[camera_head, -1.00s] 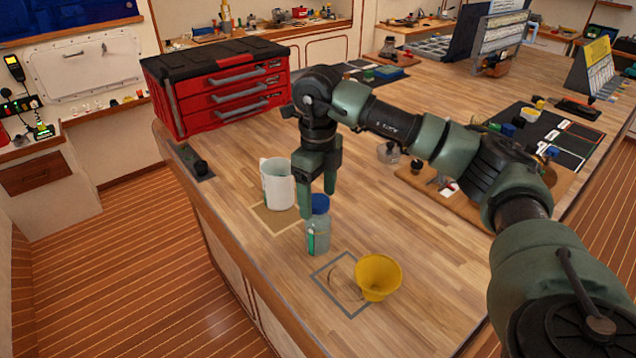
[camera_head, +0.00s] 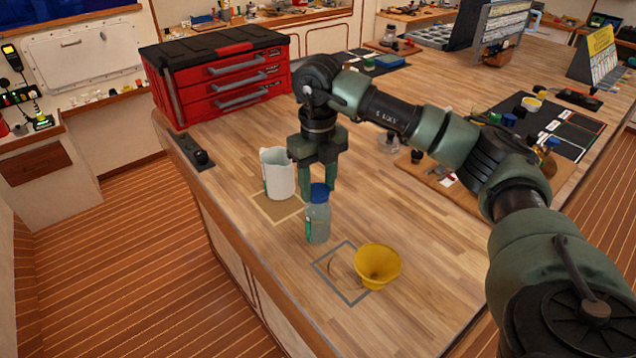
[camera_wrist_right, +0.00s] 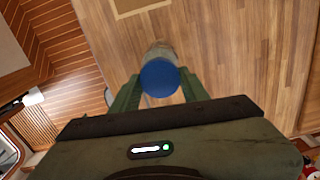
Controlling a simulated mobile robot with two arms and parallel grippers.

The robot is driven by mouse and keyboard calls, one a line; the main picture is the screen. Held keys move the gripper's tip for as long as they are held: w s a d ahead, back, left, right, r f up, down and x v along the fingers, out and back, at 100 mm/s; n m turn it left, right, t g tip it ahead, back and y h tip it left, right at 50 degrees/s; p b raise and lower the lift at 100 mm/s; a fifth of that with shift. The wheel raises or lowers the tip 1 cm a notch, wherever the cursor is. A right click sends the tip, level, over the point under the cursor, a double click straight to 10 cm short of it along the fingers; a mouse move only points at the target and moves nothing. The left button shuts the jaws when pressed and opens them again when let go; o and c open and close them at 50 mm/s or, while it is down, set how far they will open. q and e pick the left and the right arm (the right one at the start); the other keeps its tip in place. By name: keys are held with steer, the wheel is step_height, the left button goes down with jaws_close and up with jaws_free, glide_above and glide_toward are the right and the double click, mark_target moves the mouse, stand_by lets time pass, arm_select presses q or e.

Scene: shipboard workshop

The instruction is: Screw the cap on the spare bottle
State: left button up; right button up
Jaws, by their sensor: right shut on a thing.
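A clear bottle (camera_head: 318,228) with a blue cap (camera_head: 319,192) stands upright on the wooden workbench. The cap sits on top of the bottle's neck; I cannot see the thread. My right gripper (camera_head: 319,187) points down from above, its green fingers on either side of the cap and shut on it. In the right wrist view the round blue cap (camera_wrist_right: 160,78) lies between the fingertips, with the bottle (camera_wrist_right: 161,53) partly showing behind it. My left gripper is not in view.
A white jug (camera_head: 278,174) stands on a tan square behind and left of the bottle. A yellow funnel (camera_head: 378,266) stands at the right edge of a grey outlined square (camera_head: 333,262). A red toolbox (camera_head: 222,82) is at the back left. The bench's left edge is near.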

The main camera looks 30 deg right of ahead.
steer(key=m, duration=0.4)
steer(key=shift+m, duration=0.3)
steer(key=o, duration=1.3)
steer(key=o, duration=0.5)
steer(key=shift+o, duration=0.2)
